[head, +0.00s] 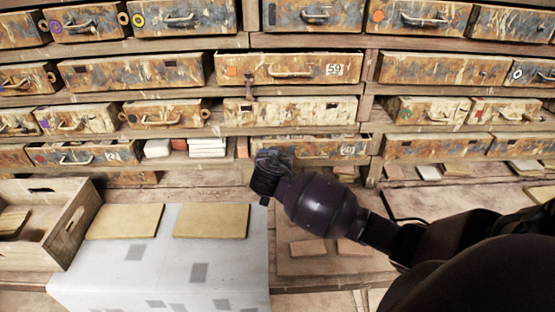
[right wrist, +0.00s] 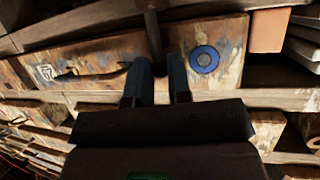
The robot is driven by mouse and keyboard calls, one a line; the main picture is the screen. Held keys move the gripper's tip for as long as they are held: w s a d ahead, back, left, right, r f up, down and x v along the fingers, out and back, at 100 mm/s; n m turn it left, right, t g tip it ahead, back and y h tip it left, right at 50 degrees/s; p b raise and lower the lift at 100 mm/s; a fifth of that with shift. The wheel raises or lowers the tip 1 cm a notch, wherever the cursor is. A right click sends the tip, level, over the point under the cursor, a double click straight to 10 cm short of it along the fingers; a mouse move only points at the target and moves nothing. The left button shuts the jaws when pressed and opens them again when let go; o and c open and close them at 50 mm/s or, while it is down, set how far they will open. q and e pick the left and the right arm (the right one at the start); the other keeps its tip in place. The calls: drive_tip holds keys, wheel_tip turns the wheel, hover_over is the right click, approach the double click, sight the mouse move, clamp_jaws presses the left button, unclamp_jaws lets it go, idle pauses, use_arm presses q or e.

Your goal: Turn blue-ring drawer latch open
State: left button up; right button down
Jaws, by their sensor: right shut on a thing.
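The blue-ring drawer (head: 318,148) is in the lower row in the head view, partly hidden behind my right gripper (head: 270,160). In the right wrist view the drawer front (right wrist: 112,52) shows upside down, with its blue ring (right wrist: 204,60) just right of my fingers. A dark, slim latch bar (right wrist: 152,28) comes down from the top edge to between my fingertips (right wrist: 160,68). My right gripper is shut on this latch; the exact contact is partly hidden. My left gripper is not in view.
Rows of worn drawers fill the shelf wall, with another hanging latch (head: 249,86) higher up. White tiles (head: 207,147) lie left of the drawer. A wooden crate (head: 75,225) and a pale slab (head: 150,275) with two tan tiles stand in front.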

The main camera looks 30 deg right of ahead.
drive_tip(key=w+a+f+n+t+h+b, duration=0.2)
drive_tip(key=a+f+n+h+b, duration=0.3)
drive_tip(key=n, duration=1)
drive_tip(key=shift+w+f+h+b, duration=0.55)
drive_tip(key=shift+f+h+b, duration=0.3)
drive_tip(key=shift+h+b, duration=0.4)
drive_tip(key=c, duration=1.3)
unclamp_jaws()
drive_tip(key=shift+o, duration=0.5)
